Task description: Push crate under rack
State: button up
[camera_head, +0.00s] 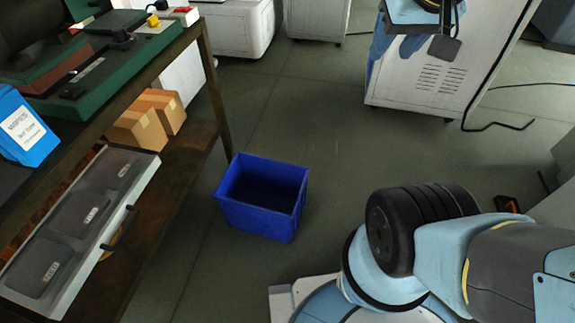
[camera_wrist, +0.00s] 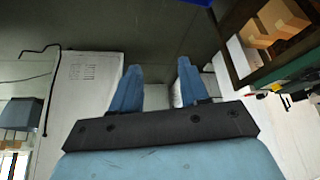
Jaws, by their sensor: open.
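The blue crate (camera_head: 262,215) stands upright on the floor in the head view, open at the top and dark inside, with no contents visible. It is just right of the rack (camera_head: 217,88), near its leg and outside its footprint. The rack has a brown lower shelf; the space beneath that shelf is largely hidden. My gripper (camera_wrist: 160,78) shows in the wrist view, with its two blue fingers spread and nothing between them. A sliver of blue at the wrist view's top edge may be the crate.
Cardboard boxes (camera_head: 140,126) and a grey case with a handle (camera_head: 75,235) are at the rack's lower level. A white vented cabinet (camera_head: 400,90) stands at the back right, with a black cable (camera_head: 497,125) on the floor beside it. Floor behind the crate is clear.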

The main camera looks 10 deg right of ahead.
jog(key=shift+w+d, duration=0.1)
jog(key=shift+d, duration=0.2)
jog(key=shift+w, duration=0.1)
